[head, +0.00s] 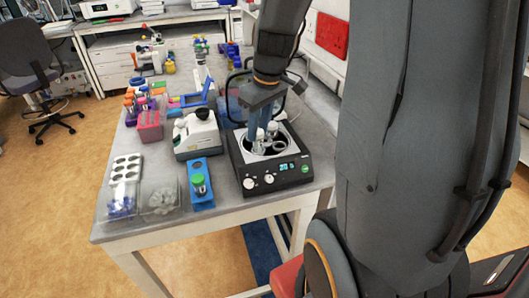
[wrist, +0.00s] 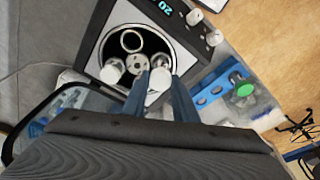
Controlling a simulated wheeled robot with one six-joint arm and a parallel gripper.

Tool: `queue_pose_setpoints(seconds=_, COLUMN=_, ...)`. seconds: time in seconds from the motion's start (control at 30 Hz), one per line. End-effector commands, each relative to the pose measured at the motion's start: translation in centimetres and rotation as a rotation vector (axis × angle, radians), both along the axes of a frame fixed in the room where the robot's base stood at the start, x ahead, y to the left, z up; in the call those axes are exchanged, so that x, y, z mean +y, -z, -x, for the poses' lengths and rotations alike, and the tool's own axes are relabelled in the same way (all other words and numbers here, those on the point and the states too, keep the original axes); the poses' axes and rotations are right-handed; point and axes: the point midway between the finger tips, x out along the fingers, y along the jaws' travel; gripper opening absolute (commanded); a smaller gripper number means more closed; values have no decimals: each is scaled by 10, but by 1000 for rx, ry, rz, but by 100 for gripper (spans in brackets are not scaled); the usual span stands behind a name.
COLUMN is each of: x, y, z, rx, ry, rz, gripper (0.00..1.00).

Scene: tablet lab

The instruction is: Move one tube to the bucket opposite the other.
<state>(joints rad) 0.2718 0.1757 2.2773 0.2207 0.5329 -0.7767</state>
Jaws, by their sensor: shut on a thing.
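The black centrifuge (head: 246,172) stands open near the table's front right, its round bowl facing up. My gripper (head: 259,133) points down into the bowl, its blue fingers shut on a clear, pale-capped tube (wrist: 160,79). I cannot tell whether this tube is clear of its bucket. The other tube (wrist: 112,71) stands left of the rotor hub (wrist: 138,64) in the wrist view; in the head view it is the tube (head: 272,128) right of my fingers. An empty ring-shaped bucket (wrist: 131,40) shows toward the control panel. The bowl's part under my gripper is hidden.
A blue rack (head: 202,201) with a green-capped tube (head: 198,181) stands left of the centrifuge. A white instrument (head: 197,140) is behind it. Clear bins (head: 160,198) and a white well block (head: 126,168) sit further left. The raised lid is behind my gripper.

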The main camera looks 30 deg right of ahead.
Motion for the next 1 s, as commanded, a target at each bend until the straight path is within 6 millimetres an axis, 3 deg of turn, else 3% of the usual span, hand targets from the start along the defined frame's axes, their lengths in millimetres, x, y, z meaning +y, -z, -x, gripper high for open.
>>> queue_pose_setpoints(seconds=1.0, x=0, y=17, z=0, rx=0, ry=0, rz=-1, gripper=12)
